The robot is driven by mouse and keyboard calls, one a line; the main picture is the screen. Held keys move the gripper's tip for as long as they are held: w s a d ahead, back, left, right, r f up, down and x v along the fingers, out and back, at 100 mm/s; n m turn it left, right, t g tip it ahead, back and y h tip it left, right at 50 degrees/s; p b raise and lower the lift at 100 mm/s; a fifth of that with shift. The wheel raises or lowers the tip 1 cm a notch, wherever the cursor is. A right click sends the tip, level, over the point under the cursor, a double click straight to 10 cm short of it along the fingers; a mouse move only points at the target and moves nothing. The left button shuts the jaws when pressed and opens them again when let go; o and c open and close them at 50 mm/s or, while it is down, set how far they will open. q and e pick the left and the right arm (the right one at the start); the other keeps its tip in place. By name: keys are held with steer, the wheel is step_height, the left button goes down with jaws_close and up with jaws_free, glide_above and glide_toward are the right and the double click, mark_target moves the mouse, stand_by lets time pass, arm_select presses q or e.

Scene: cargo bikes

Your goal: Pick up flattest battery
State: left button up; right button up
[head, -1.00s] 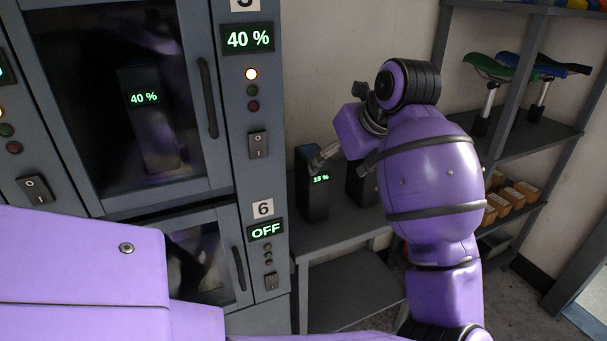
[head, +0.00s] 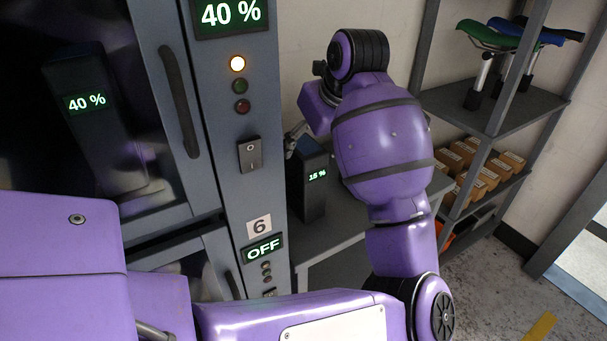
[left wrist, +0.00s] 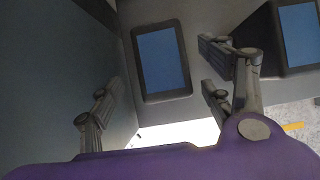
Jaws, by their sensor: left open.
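A dark upright battery (head: 312,185) with a green 15 % display stands on the grey table beside the cabinet. My left gripper (head: 294,139) is at its top, partly hidden behind my purple arm. In the left wrist view my left gripper (left wrist: 165,92) is open, with its fingers on either side of a dark-rimmed blue battery top (left wrist: 161,60), and nothing is held. A second battery top (left wrist: 302,32) shows at the right edge there, outside the fingers; in the head view my arm hides it. Another battery (head: 100,125), reading 40 %, stands behind the cabinet's glass door. My right gripper is not in view.
The charging cabinet (head: 232,170) stands close on the left, with a door handle (head: 178,100) sticking out. The slot marked 6 reads OFF. A shelf (head: 505,105) on the right holds bike saddles (head: 490,35) and several orange-brown boxes (head: 480,175).

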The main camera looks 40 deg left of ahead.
mark_target(308, 147)
arm_select(q)
steer(key=x, duration=0.5)
steer(key=shift+w+a+f, duration=0.1)
steer(key=shift+w+f, duration=0.1)
steer(key=shift+c, duration=0.2)
jaws_close()
steer(key=shift+w+r, duration=0.1)
steer(key=shift+r, duration=0.1)
